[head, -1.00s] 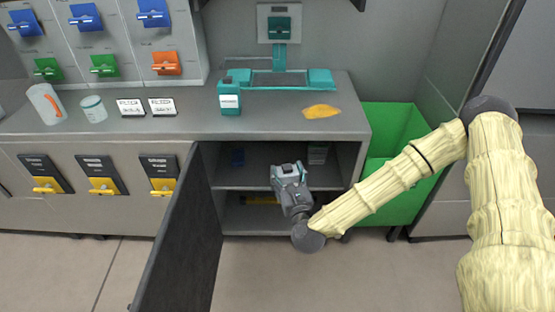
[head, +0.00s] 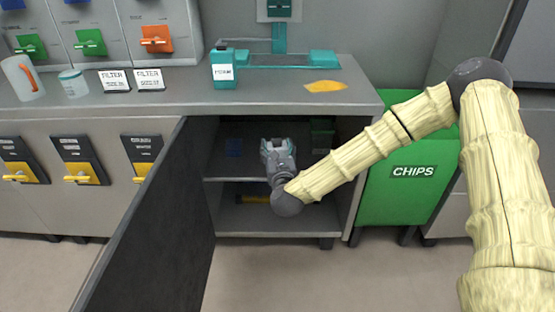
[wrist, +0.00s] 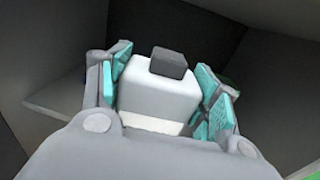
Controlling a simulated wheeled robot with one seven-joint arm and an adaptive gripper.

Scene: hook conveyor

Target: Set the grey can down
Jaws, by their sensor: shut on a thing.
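My gripper (head: 277,146) is at the open cupboard, at the level of the upper compartment, just above the front of the middle shelf (head: 226,192). In the wrist view my gripper (wrist: 162,88) is shut on the grey can (wrist: 158,95), a pale, boxy body with a dark grey cap. The teal finger pads flank it on both sides. The can appears held clear of the shelf, but its base is hidden by my gripper. In the head view the can cannot be made out clearly.
The dark cupboard door (head: 160,225) stands open at left. Inside the upper compartment are a dark blue item (head: 233,147) and a green one (head: 322,133). A yellow item (head: 256,199) lies below. A green chips bin (head: 410,190) stands right. The counter (head: 190,98) holds several things.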

